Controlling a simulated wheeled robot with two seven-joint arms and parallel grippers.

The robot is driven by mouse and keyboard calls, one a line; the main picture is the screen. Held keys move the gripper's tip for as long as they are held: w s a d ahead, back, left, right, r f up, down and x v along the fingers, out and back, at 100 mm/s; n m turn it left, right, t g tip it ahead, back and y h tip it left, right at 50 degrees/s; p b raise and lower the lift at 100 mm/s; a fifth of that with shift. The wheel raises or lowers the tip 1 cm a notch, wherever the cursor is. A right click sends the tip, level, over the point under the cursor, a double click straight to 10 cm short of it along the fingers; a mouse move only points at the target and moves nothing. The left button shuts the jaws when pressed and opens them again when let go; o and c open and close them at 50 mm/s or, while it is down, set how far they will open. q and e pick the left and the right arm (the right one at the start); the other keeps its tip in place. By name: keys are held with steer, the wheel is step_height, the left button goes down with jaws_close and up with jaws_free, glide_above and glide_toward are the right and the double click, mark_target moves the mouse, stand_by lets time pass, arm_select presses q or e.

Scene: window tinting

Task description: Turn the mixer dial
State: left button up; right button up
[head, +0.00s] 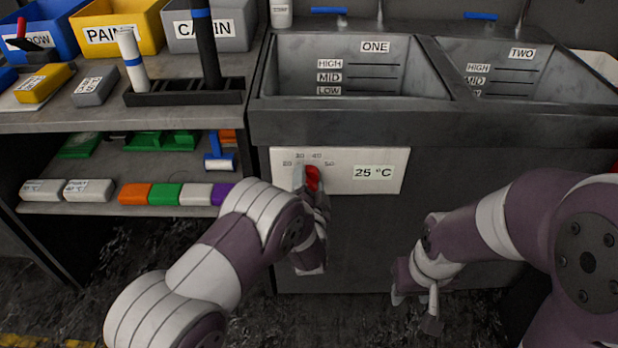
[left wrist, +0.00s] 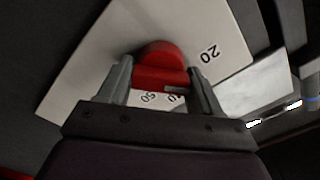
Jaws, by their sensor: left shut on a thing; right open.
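The red mixer dial (head: 313,178) sits on a white panel (head: 345,184) on the front of the sink unit. The panel has scale numbers around the dial and a label reading 25 °C (head: 373,173). My left gripper (head: 308,182) is shut on the dial. In the left wrist view the red dial (left wrist: 160,66) is between the two fingers (left wrist: 160,82), and the numbers 20 and 50 show near it. My right gripper (head: 416,308) is open and empty, low in front of the sink cabinet, at the right.
Two sink basins, marked ONE (head: 375,47) and TWO (head: 521,53), are above the panel. A workbench (head: 60,122) with bins and a lower shelf (head: 120,209) of coloured blocks stands at the left. The cabinet front below the panel is bare.

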arm_select(q)
steer(key=m+p, duration=0.2)
steer(key=m, duration=0.3)
steer(key=shift+m, duration=0.3)
steer(key=m+p, duration=0.1)
steer(key=m, duration=0.2)
steer(key=shift+f+p, duration=0.1)
steer(key=shift+p, duration=0.2)
steer(key=shift+f+m+p, duration=0.1)
steer(key=shift+m+p, duration=0.25)
steer(key=shift+m, duration=0.95)
steer(key=o, duration=1)
steer(key=shift+c, duration=0.2)
steer(key=s+p, duration=0.1)
steer(key=s, duration=1.1)
steer(key=shift+s+p, duration=0.35)
steer(key=shift+s, duration=0.05)
